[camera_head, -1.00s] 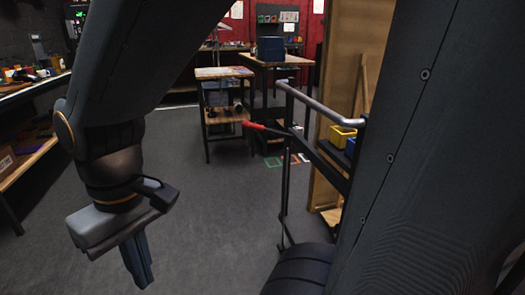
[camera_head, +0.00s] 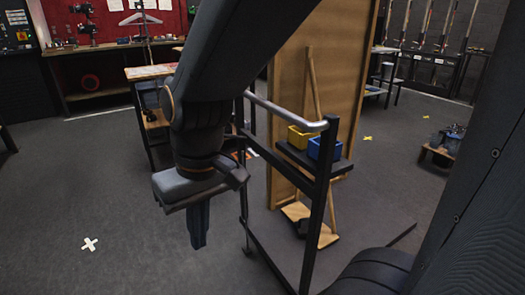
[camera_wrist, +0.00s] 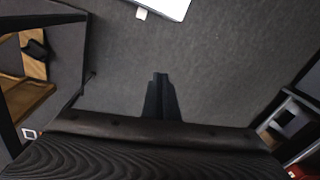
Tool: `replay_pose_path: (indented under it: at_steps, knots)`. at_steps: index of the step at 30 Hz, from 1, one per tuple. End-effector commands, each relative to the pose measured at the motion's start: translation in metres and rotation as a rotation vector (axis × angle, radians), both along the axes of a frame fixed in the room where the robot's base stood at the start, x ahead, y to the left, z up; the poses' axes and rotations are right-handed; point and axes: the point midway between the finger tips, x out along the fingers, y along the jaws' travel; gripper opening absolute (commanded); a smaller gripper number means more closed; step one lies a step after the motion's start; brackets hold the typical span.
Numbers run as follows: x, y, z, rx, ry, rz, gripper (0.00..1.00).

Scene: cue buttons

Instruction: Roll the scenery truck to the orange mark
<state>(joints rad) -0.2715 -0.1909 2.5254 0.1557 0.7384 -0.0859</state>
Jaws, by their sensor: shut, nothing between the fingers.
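The scenery truck is a wheeled cart with a dark frame, a grey push bar (camera_head: 290,110) and a tall wooden panel (camera_head: 345,60). It stands in the middle of the head view, partly behind my arm. My gripper (camera_head: 198,240) points down, shut and empty, left of the truck's frame and apart from it as far as I can tell. Its fingers also show in the wrist view (camera_wrist: 160,85). I cannot make out a clear orange mark.
The truck's shelf carries a yellow bin (camera_head: 302,136) and a blue bin (camera_head: 322,148). A table (camera_head: 150,72) stands behind my arm, and a long bench (camera_head: 105,95) lines the back. A low wooden stand (camera_head: 440,155) is at right. Floor at left is open.

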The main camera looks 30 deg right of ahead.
Motion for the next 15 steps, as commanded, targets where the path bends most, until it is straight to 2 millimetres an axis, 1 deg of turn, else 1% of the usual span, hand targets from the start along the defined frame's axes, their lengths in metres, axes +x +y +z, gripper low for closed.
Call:
replay_pose_path:
  at_steps: [1,2,5,6,8,9,11,12,14,15]
  knots:
    - [0.012,0.007,0.013,0.024,-0.018,-0.004,0.0]
    - [0.022,0.01,0.018,0.04,-0.035,-0.007,0.0]
    - [0.059,0.019,0.031,0.086,-0.104,-0.028,0.0]
    - [0.075,0.02,0.035,0.098,-0.133,-0.038,0.0]
    - [0.098,0.019,0.041,0.107,-0.18,-0.058,0.0]
    - [0.113,0.016,0.043,0.109,-0.209,-0.071,0.0]
    - [0.135,0.009,0.047,0.101,-0.255,-0.095,0.0]
    - [0.149,0.003,0.048,0.092,-0.284,-0.113,0.0]
    - [0.168,-0.008,0.049,0.069,-0.326,-0.14,0.0]
    - [0.18,-0.018,0.05,0.049,-0.351,-0.156,0.0]
